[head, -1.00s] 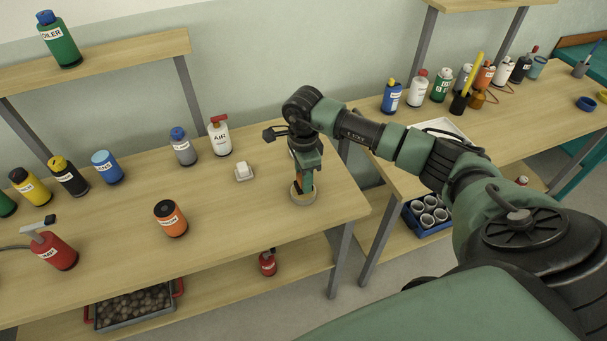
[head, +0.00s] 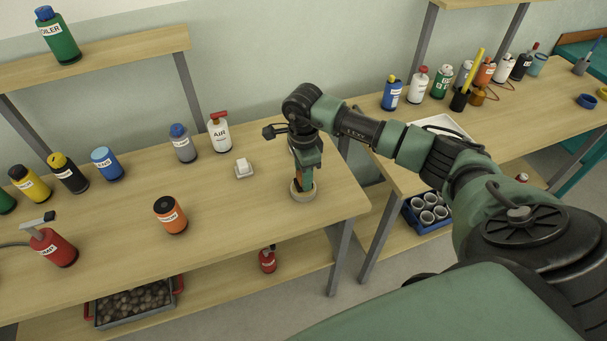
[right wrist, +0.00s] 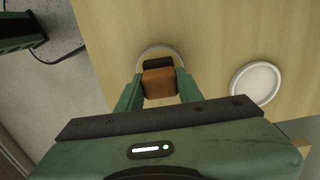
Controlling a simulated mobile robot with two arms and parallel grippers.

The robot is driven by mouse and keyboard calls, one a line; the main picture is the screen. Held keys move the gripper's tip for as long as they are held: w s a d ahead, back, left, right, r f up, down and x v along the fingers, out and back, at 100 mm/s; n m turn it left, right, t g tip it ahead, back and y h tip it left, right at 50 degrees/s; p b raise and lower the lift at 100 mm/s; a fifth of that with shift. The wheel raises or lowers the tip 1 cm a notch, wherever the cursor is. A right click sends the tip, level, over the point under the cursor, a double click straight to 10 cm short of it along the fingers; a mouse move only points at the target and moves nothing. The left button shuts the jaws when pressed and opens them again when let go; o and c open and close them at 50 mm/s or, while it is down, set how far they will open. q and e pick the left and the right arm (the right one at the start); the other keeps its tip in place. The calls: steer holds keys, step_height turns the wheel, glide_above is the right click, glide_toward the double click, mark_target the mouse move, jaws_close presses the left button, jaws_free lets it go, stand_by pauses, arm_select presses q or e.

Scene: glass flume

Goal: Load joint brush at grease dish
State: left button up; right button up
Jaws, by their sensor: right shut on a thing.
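My right gripper (right wrist: 160,88) points down at the near right part of the left table and is shut on the joint brush (right wrist: 160,83), a brown block with a dark part at its far end. In the head view the right gripper (head: 304,181) is directly over a pale round dish (head: 303,194). The dish rim (right wrist: 157,47) shows around the brush's dark end in the right wrist view; whether the two touch is hidden. A second white round dish (right wrist: 256,84) lies to the right there. I cannot tell which one holds grease. My left gripper is out of view.
A white block-shaped item (head: 244,169), an orange can (head: 170,215) and a white AIR bottle (head: 218,133) stand left of my gripper. A red can (head: 53,248) is at far left. The table's right edge is close to the dish.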

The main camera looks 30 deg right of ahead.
steer(key=shift+f, duration=0.3)
stand_by(0.5)
steer(key=shift+s+f+b, duration=0.1)
steer(key=shift+b, duration=0.4)
stand_by(0.8)
steer(key=shift+r+p, duration=1.95)
steer(key=shift+r, duration=1.6)
